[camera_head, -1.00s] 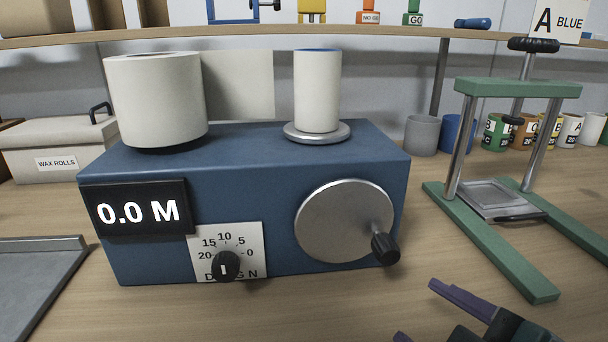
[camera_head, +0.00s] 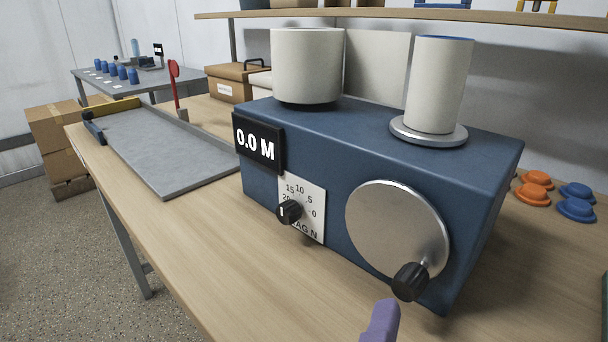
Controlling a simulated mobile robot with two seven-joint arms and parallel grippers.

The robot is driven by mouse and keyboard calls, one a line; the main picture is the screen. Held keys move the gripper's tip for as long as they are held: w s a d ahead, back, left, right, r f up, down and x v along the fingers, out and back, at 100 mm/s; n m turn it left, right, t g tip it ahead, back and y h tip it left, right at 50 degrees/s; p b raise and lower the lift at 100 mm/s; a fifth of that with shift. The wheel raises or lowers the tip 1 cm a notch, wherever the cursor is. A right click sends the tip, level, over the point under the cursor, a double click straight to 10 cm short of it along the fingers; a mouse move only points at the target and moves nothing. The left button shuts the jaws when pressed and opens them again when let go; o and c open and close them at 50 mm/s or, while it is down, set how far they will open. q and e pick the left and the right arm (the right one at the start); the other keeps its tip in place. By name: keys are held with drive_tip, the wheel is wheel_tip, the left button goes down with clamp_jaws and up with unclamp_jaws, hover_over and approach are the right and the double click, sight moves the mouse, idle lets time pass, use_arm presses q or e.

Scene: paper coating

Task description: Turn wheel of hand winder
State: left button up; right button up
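The hand winder (camera_head: 330,190) is a blue box on the wooden bench. Its wheel (camera_head: 395,228) is a silver disc on the front face, with a black crank knob (camera_head: 411,281) at its lower right. A wide off-white paper roll (camera_head: 307,66) and a narrower upright roll (camera_head: 438,85) on a round metal base stand on top. The display (camera_head: 257,142) reads 0.0 M. One purple fingertip, apparently of my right gripper (camera_head: 381,322), shows at the bottom edge, just below and left of the knob, apparently apart from it. The rest of that gripper is out of frame. My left gripper is not in view.
A black dial (camera_head: 289,212) sits on the winder's front, left of the wheel. A flat grey tray (camera_head: 160,150) lies on the bench at left. The bench strip before the winder (camera_head: 260,280) is clear.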

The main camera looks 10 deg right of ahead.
sight(407, 293)
drive_tip(key=x, duration=0.9)
drive_tip(key=shift+w, duration=0.4)
clamp_jaws()
